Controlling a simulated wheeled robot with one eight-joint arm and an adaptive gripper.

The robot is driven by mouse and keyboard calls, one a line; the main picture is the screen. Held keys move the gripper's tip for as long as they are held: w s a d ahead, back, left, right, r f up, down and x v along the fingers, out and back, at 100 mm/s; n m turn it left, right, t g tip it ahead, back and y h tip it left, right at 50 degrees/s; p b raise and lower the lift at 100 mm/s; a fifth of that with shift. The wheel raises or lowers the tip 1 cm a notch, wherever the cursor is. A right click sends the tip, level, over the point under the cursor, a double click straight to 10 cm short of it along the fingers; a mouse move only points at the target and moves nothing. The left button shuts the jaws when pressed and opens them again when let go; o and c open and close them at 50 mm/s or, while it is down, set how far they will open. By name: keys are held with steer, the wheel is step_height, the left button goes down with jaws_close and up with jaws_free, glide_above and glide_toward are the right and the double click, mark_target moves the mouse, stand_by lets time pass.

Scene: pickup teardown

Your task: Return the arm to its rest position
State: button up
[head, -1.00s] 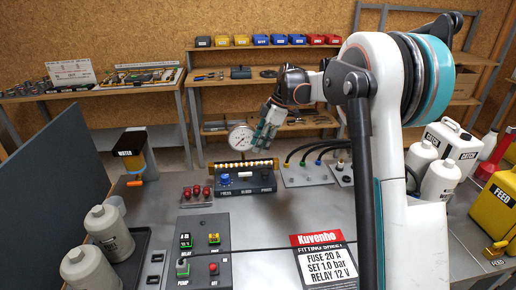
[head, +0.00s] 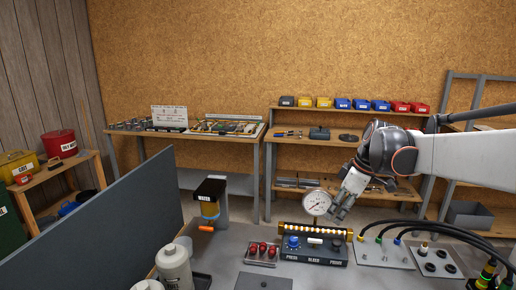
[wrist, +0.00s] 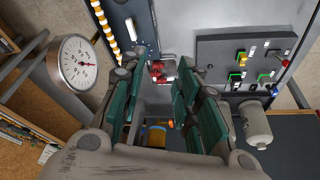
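My gripper (head: 343,205) hangs at the end of my white arm, which reaches in from the right in the head view. Its fingers point down and a little left, just right of the round pressure gauge (head: 316,202) and above the bench. In the wrist view my gripper (wrist: 158,80) shows two green-padded fingers spread apart with nothing between them. The gauge also shows there at left (wrist: 78,64), beside the fingers. I cannot tell from the head view how far the fingertips are from the gauge.
Below the gripper is the blue-knobbed pressure panel (head: 313,252). Red caps (head: 262,248) sit left of it, and fitting plates with black hoses (head: 384,252) right. Shelves with coloured bins (head: 360,104) are behind.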

steer(key=s+a+r+m+t+h, duration=0.25)
steer(key=s+m, duration=0.25)
steer(key=s, duration=0.9)
steer(key=s+f+m+t, duration=0.1)
steer(key=s+f+m, duration=0.1)
steer(key=s, duration=0.5)
steer(key=s+f+m+t, duration=0.1)
steer(key=s+f+m, duration=0.2)
steer(key=s, duration=0.4)
steer(key=shift+a+f+m, duration=0.2)
steer(key=shift+f+m, duration=0.1)
steer(key=shift+m, duration=0.4)
steer(key=shift+h, duration=0.25)
